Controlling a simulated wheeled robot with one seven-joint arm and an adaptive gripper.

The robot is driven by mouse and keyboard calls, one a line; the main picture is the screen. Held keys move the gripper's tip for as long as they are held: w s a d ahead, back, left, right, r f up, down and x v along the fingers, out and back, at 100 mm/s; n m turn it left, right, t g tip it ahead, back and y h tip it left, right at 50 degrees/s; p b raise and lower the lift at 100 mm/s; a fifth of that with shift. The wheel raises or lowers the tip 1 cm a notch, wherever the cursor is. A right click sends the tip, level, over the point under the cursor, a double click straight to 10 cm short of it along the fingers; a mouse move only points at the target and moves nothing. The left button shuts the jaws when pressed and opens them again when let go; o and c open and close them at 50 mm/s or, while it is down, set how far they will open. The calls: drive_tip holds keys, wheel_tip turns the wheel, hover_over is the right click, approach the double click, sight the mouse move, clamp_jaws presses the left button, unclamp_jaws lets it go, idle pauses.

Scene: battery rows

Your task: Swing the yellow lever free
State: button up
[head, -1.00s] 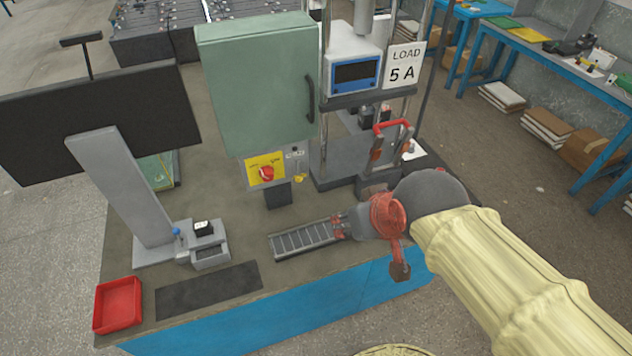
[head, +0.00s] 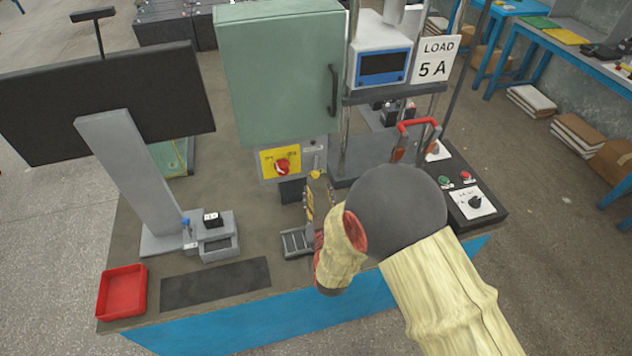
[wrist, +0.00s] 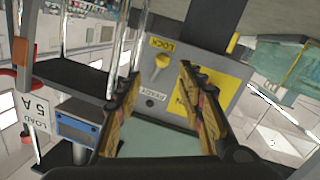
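The small yellow lever (head: 317,174) sits on the right part of the grey switch panel, under the green cabinet. In the wrist view the lever (wrist: 162,62) shows on the panel near a yellow LOCK label (wrist: 160,45), with a READY label below. My gripper (head: 312,197) is in front of and below the panel, its fingers pointing up at it. In the wrist view my gripper (wrist: 160,75) is open, with one finger on each side of the lever's image. I see no contact; the remaining gap is hard to judge.
A red rotary switch (head: 282,166) on a yellow plate is just left of the lever; my right finger covers much of that plate in the wrist view. The green cabinet (head: 275,75) overhangs. A grey slotted tray (head: 297,243) lies below my gripper. A red-handled frame (head: 417,127) stands right.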

sight(316, 177)
drive_tip(key=w+a+f+b, duration=0.1)
drive_tip(key=w, duration=0.5)
drive_tip(key=shift+w+t+b, duration=0.3)
drive_tip(key=shift+t, duration=0.1)
drive_tip(key=shift+c, duration=0.3)
clamp_jaws()
